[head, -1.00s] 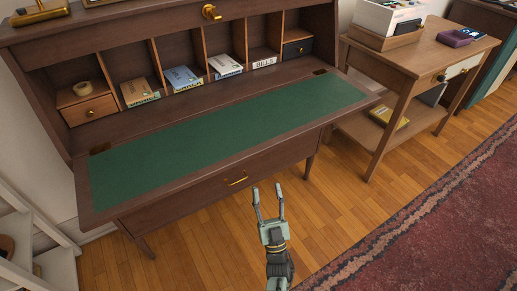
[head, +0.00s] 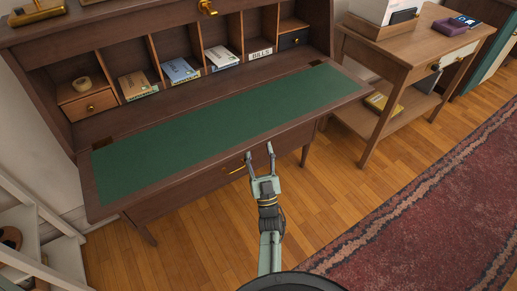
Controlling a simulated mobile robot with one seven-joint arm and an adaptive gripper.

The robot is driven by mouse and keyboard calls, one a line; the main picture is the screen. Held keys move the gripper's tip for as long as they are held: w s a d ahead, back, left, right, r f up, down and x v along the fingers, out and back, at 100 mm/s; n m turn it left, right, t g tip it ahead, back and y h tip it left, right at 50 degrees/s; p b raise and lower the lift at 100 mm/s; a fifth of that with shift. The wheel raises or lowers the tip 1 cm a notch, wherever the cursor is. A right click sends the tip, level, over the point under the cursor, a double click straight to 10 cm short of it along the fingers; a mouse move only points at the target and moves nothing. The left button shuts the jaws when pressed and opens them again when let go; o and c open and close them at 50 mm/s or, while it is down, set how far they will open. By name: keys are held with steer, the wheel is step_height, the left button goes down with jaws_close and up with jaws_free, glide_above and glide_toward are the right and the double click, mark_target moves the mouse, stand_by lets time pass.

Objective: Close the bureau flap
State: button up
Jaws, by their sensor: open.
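The bureau flap (head: 220,118) is lowered and lies about level, with a green writing surface and a brown wooden border. It is hinged at the back to the brown bureau (head: 70,40). My gripper (head: 259,152) is open and empty. In the head view its fingertips show just in front of the flap's front edge, right of its middle, over the drawer front. Whether they touch the flap, and their exact height against it, I cannot tell.
Books (head: 180,71) and a small drawer (head: 88,106) with a tape roll sit in the pigeonholes behind the flap. A side table (head: 405,50) stands at the right. A white shelf (head: 40,240) is at the left. Wooden floor and a red rug (head: 440,210) lie in front.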

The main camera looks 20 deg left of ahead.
steer(key=shift+c, duration=0.3)
jaws_close()
stand_by(0.5)
